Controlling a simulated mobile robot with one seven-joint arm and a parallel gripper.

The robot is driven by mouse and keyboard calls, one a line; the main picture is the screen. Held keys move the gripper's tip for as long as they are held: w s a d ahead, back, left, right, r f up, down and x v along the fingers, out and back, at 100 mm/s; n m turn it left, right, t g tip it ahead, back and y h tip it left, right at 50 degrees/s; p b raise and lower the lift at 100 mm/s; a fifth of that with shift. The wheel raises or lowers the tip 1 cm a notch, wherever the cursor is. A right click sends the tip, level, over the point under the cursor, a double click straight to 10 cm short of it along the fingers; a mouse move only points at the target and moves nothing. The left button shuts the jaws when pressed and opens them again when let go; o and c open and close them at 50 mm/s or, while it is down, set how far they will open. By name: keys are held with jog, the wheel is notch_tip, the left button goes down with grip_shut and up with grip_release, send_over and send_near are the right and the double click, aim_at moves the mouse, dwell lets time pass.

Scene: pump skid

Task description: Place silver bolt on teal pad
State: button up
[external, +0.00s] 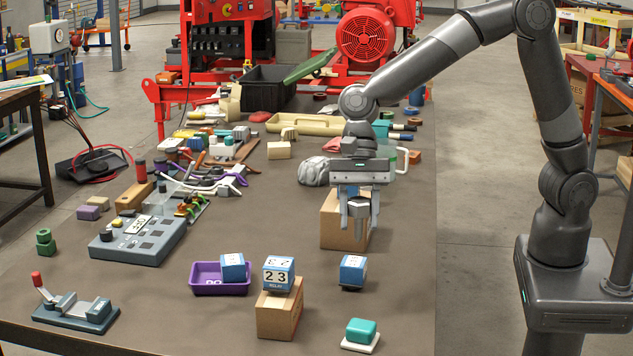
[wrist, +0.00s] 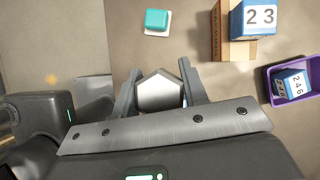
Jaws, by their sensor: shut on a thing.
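The silver bolt (wrist: 160,92), with a hexagonal head, is between the two fingers of my gripper (wrist: 164,80) in the wrist view. My gripper (external: 359,215) is shut on it and holds it in the air above the table in the external view, where the bolt (external: 359,208) shows only small and grey between the fingers. The teal pad (external: 361,329) is a rounded teal block on a white base near the front right of the table. It also shows at the top of the wrist view (wrist: 157,19), apart from the bolt. Nothing sits on the pad.
A cardboard block (external: 279,315) carries a blue-and-white numbered cube (external: 279,272) left of the pad. A purple tray (external: 220,290) holds another cube. A further cube (external: 353,270) stands behind the pad. A tan box (external: 335,222) stands behind my gripper. Table around the pad is clear.

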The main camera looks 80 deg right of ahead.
jog(key=shift+n, duration=0.3)
jog(key=s+a+f, duration=0.1)
jog(key=a+f, duration=0.1)
jog(key=a, duration=0.2)
jog(key=a+f, duration=0.2)
jog(key=a, duration=0.2)
jog(key=s+a+f, duration=0.1)
jog(key=a+f, duration=0.1)
jog(key=a, duration=0.2)
jog(key=shift+s+a+f, duration=0.2)
jog(key=shift+s+f, duration=0.1)
jog(key=shift+f, duration=0.1)
jog(key=shift+a+f, duration=0.1)
jog(key=shift+f, duration=1.95)
jog(key=shift+f, duration=0.15)
jog(key=o, duration=1)
jog(key=shift+o, duration=0.2)
jog(key=v, duration=1.2)
jog(key=shift+r, duration=0.25)
jog(key=shift+w, duration=0.1)
